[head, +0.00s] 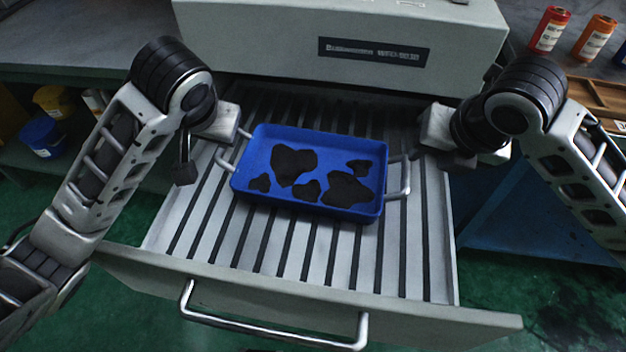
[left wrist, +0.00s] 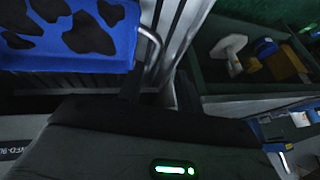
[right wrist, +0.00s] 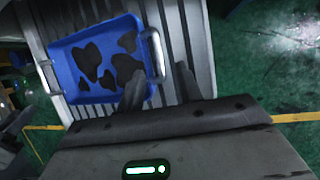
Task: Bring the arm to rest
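A blue tray (head: 263,190) with several dark irregular patches lies on the slatted bed of a pulled-out drawer (head: 180,232). It has a metal handle at each end, and it also shows in the left wrist view (left wrist: 105,62) and the right wrist view (right wrist: 66,62). My left gripper (head: 186,168) is left of the tray, beside its left handle. Its fingers (left wrist: 158,88) are apart and empty. My right gripper (head: 455,158) is right of the tray, apart from the right handle. Its fingers (right wrist: 160,88) are also apart, with nothing held between them.
The grey machine housing (head: 270,45) stands behind the drawer. The drawer front has a metal bar handle (head: 275,338). Red and orange canisters (head: 549,30) stand on the right bench beside a wooden rack (head: 600,95). Yellow and blue tubs (head: 42,135) sit on a shelf at left.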

